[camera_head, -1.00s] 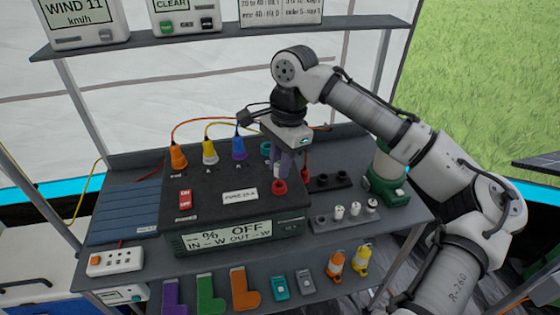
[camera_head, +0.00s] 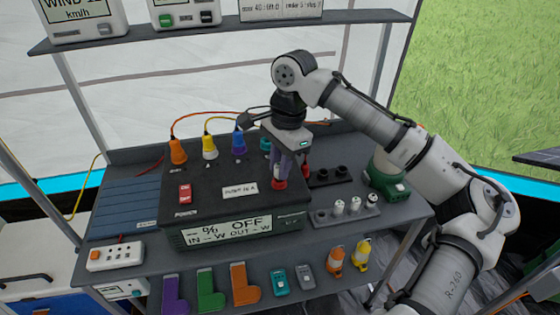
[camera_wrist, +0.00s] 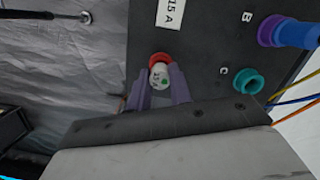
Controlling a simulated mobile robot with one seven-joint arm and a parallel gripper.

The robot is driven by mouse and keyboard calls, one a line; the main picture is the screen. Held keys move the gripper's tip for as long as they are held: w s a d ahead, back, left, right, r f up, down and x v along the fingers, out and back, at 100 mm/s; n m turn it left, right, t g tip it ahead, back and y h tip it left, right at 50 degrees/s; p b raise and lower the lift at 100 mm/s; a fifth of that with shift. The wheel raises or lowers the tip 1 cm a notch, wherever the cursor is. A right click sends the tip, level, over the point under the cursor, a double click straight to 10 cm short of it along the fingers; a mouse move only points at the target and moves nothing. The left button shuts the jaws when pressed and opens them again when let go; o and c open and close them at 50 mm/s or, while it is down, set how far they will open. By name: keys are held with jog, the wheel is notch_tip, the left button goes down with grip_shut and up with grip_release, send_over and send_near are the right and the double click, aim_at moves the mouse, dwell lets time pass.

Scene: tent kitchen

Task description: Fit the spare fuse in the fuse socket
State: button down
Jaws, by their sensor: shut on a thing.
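The dark power box (camera_head: 215,205) stands on the bench, with an OFF display on its front. Its red ring-shaped fuse socket (camera_head: 280,184) is at the right end of the top; it also shows in the wrist view (camera_wrist: 161,57). My gripper (camera_head: 283,168) has purple fingers and is over this socket. In the wrist view the fingers are shut on the spare fuse (camera_wrist: 159,77), a white cylinder with a green mark on its end. The fuse overlaps the red ring there. How far it sits inside the ring cannot be told. The fingers mostly hide it in the head view.
A black rack (camera_head: 345,215) with several white fuses stands right of the box. Another dark rack (camera_head: 330,177) is behind it. Orange, yellow and blue plugs (camera_head: 239,146) and a teal socket (camera_wrist: 247,81) line the box's back. A red switch (camera_head: 185,193) is at left.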

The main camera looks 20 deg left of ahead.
jog(key=shift+f, duration=0.55)
jog(key=c, duration=1.2)
grip_release()
jog(key=shift+r, duration=0.1)
